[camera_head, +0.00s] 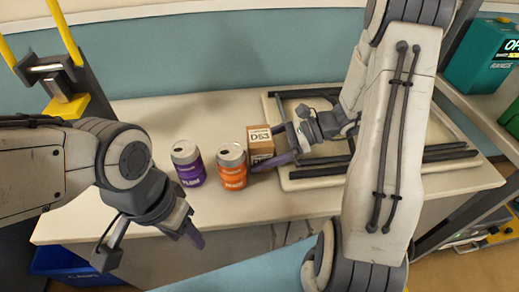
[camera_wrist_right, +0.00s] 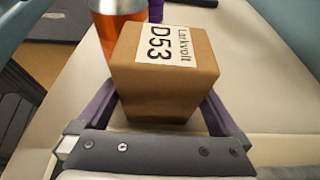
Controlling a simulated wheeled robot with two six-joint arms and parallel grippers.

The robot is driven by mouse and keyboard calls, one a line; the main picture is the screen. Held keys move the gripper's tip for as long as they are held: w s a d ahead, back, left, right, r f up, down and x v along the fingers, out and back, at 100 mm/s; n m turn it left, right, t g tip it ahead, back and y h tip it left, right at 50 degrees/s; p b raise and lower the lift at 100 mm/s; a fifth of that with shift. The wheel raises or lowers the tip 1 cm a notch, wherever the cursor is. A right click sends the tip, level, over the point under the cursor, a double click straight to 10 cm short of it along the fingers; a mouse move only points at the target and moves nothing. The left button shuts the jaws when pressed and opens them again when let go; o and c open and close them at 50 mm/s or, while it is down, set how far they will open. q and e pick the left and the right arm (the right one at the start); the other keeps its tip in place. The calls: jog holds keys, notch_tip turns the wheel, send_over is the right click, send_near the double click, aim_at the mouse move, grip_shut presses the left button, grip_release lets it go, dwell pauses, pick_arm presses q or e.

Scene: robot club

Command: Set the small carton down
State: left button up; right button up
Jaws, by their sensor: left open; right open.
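The small carton (camera_head: 260,140) is a brown box with a white "D53" label. It stands on the white table (camera_head: 130,125), just right of the orange can. In the right wrist view the carton (camera_wrist_right: 165,75) sits between the two fingers of my right gripper (camera_wrist_right: 165,115), label side up. My right gripper (camera_head: 275,147) is open around the carton in the head view; part of the carton is hidden behind a finger. My left gripper (camera_head: 150,245) is open and empty, in front of the table's front edge.
An orange can (camera_head: 232,168) stands close beside the carton, and a purple can (camera_head: 187,164) stands further left. A pale tray with dark bars (camera_head: 400,180) lies on the right of the table. A teal case (camera_head: 490,55) is at the far right. The table's left part is clear.

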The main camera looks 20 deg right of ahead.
jog(key=shift+r, duration=0.1)
jog(key=c, duration=1.4)
